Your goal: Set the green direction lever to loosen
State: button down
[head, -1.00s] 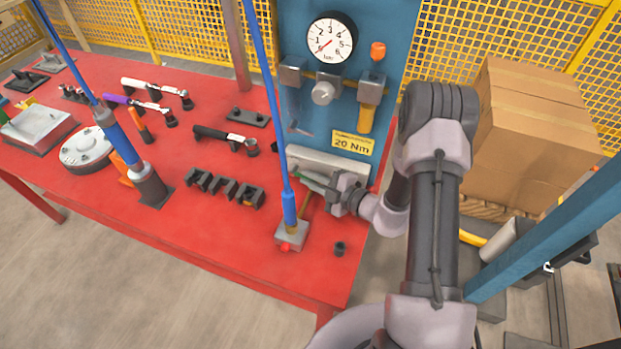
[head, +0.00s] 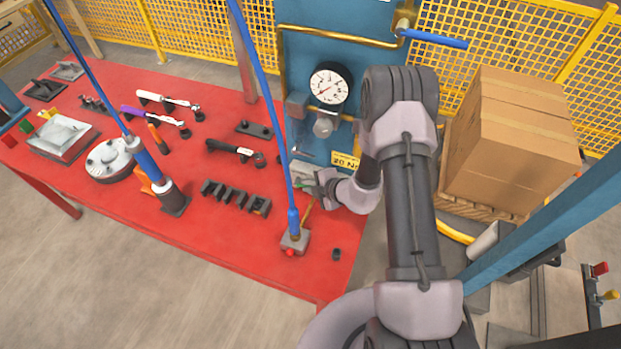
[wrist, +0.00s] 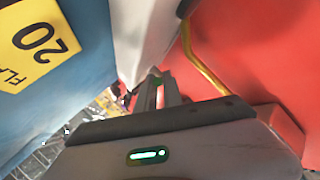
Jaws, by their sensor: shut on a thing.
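My gripper (head: 322,187) is at the right end of the red table, just below the blue panel. Its fingers also show in the wrist view (wrist: 160,90), close together and pointing away from the camera. A pale grey body stands right beside the fingers in the wrist view (wrist: 147,28).
A blue tool on a hose (head: 293,220) stands in a grey block just left of my gripper. A black socket (head: 336,254) stands near the front edge. The blue panel carries a gauge (head: 330,84) and a yellow label (head: 345,160). Cardboard boxes (head: 515,145) stand at the right.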

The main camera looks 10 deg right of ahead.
jog(key=shift+w+a+r+g+h+p, duration=0.2)
jog(key=shift+r+g+h+p, duration=0.2)
jog(key=shift+h+p, duration=0.35)
jog(key=shift+f, duration=0.1)
jog(key=c, duration=1.8)
grip_release()
jog(key=shift+o, duration=0.2)
jog(key=shift+s, duration=0.1)
jog(key=p+v, duration=0.3)
jog(key=v, duration=1.4)
jog(key=shift+r+p, duration=0.25)
jog(key=shift+p, duration=0.15)
jog(key=shift+o, duration=0.2)
jog(key=shift+d, duration=0.1)
